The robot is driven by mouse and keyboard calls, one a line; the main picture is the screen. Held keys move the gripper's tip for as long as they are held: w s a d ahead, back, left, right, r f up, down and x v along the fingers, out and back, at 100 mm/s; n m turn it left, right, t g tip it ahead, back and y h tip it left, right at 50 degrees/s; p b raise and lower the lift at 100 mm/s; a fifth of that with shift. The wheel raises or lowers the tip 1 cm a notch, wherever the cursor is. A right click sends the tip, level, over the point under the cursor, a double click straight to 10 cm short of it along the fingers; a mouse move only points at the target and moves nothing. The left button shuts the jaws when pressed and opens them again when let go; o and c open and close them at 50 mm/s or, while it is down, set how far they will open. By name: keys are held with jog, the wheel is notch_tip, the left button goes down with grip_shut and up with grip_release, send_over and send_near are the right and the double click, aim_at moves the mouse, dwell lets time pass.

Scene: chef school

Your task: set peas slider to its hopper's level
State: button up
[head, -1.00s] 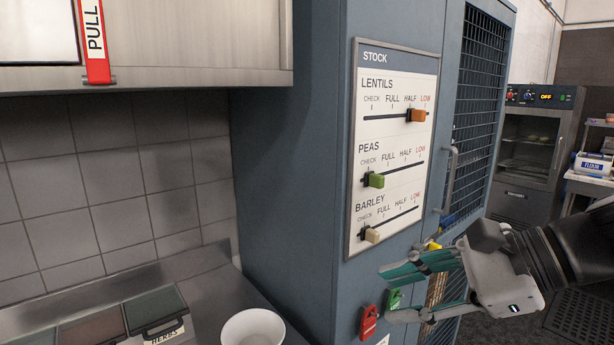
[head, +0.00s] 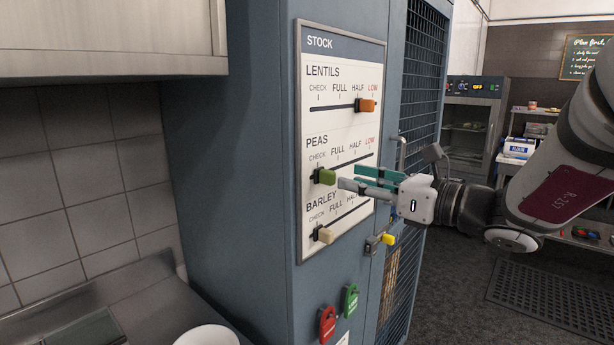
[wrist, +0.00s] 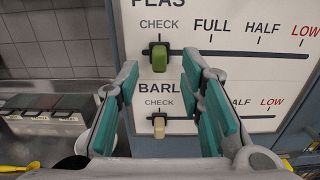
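The peas slider's green knob (head: 327,176) sits at the left end of its track, under CHECK, on the white STOCK panel (head: 345,57). Its scale reads CHECK, FULL, HALF, LOW from left to right. My gripper (head: 352,178) is just right of the knob in the head view, fingers pointing at the panel. In the wrist view, the green knob (wrist: 159,58) shows between the two teal-padded fingers (wrist: 160,72), which are apart with nothing held. I cannot tell whether they touch the knob. No peas hopper level can be made out.
The lentils knob (head: 365,105) is near LOW. The cream barley knob (head: 325,235) is at CHECK, close below the peas track. A red lock tag (head: 327,325), a green one (head: 351,301) and a yellow-tipped latch (head: 388,239) are below. A mesh door (head: 420,80) stands right of the panel.

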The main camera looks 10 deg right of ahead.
aim_at(334, 176)
jog(key=shift+x, duration=2.75)
jog(key=shift+c, duration=0.6)
grip_shut()
